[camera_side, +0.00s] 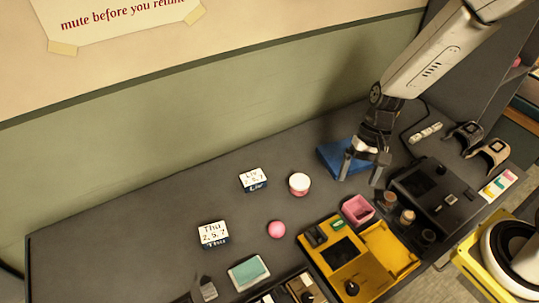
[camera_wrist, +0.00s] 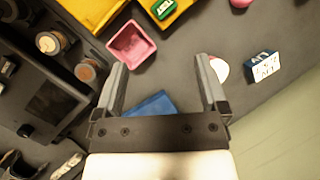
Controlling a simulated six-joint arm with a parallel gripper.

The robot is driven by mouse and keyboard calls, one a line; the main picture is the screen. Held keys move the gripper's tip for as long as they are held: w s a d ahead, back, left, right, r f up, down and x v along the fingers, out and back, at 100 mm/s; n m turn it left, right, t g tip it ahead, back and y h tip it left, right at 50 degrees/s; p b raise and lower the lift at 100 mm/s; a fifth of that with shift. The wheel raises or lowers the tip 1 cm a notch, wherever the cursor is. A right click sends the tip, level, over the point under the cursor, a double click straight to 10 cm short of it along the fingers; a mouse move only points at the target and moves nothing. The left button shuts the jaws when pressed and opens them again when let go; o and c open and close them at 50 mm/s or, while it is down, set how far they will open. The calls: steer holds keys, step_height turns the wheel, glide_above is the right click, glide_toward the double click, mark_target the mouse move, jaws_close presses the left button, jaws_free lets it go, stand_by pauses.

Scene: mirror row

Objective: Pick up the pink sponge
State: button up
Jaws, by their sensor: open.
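The pink sponge (camera_side: 276,229) appears as a small round pink lump on the dark table, left of the yellow case in the side view. In the wrist view a pink piece, probably the same sponge (camera_wrist: 240,3), is cut off by the top edge. My gripper (camera_side: 361,172) is open and points down at the right part of the table, well away from the sponge. In the wrist view its two fingers (camera_wrist: 160,78) are apart with nothing held between them. A flat blue thing (camera_wrist: 151,105) lies below and behind the fingers.
A pink square dish (camera_side: 357,210) stands near my gripper, beside the yellow case (camera_side: 318,262). A white-topped round jar (camera_side: 299,184) and two label blocks (camera_side: 253,179) (camera_side: 213,234) stand farther left. The blue thing (camera_side: 334,160) lies near the wall. Bare table surrounds the sponge's left side.

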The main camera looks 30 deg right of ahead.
mark_target(281, 223)
steer(key=w+a+f+m+y, duration=0.2)
steer(key=a+f, duration=0.1)
steer(key=w+a+f+m+y, duration=0.1)
steer(key=a+f+m+y, duration=0.2)
steer(key=a, duration=0.1)
steer(key=w+a+f+m+g+y, duration=0.1)
steer(key=w+a+f+m+y, duration=0.1)
steer(key=a+f+m+y, duration=0.1)
steer(key=shift+w+a+f, duration=0.2)
steer(key=shift+w+f, duration=0.1)
steer(key=shift+f, duration=0.05)
steer(key=shift+w+a+f+m+y, duration=0.35)
steer(key=shift+a+f+m+y, duration=0.1)
steer(key=shift+y, duration=0.15)
steer(key=shift+x, duration=1.25)
steer(key=shift+a+f, duration=0.1)
steer(key=shift+x, duration=2.4)
steer(key=shift+f, duration=0.1)
jaws_close()
